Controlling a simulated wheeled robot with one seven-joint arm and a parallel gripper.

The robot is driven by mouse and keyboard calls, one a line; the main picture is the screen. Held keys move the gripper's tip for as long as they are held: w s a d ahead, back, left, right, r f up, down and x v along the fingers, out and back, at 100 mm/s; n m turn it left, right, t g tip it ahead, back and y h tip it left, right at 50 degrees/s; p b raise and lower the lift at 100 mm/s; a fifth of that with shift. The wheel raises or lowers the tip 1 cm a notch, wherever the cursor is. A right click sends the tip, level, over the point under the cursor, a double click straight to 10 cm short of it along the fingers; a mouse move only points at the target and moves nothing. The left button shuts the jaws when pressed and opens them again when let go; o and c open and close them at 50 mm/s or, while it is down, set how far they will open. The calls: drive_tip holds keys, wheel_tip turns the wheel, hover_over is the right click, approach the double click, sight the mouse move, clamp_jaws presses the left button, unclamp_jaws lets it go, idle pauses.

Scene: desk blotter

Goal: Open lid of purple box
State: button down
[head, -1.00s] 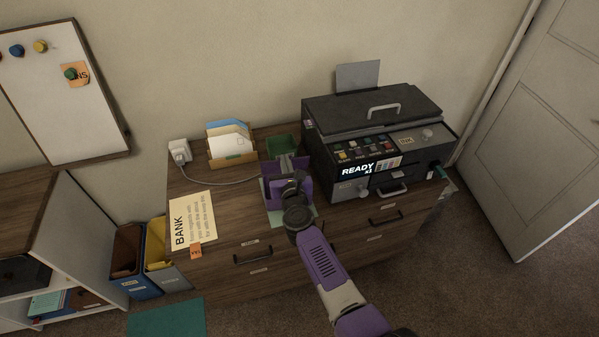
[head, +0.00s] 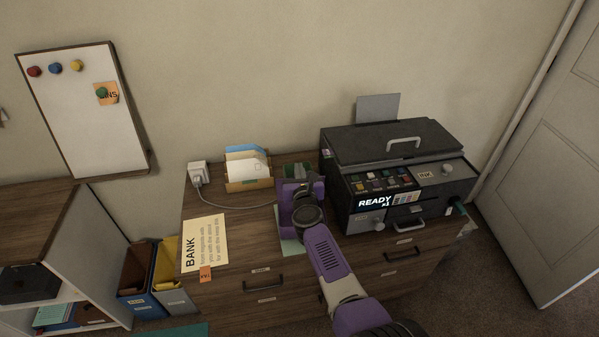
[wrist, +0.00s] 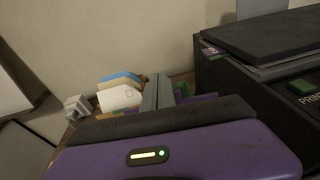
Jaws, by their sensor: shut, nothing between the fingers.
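The purple box (head: 284,194) is on the wooden cabinet top, left of the printer. My arm covers most of it in the head view, and I cannot tell how its lid stands. A little purple also shows beyond the fingers in the wrist view. My gripper (head: 308,188) is over the box area in the head view. In the wrist view my gripper (wrist: 158,90) has its grey fingers shut together with nothing between them. Whether the fingers touch the box is hidden.
A black printer (head: 385,150) stands close on the right. A letter holder (head: 249,182) with envelopes and a green container (head: 297,170) are behind. A white plug adapter (head: 197,174) with a cable and a BANK note (head: 204,243) lie left. The wall closes the back.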

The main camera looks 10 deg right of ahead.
drive_tip(key=shift+w+r+g+p, duration=0.15)
drive_tip(key=shift+w+g+p, duration=0.25)
drive_tip(key=shift+w+p, duration=0.15)
drive_tip(key=shift+w, duration=0.15)
idle(0.5)
idle(0.5)
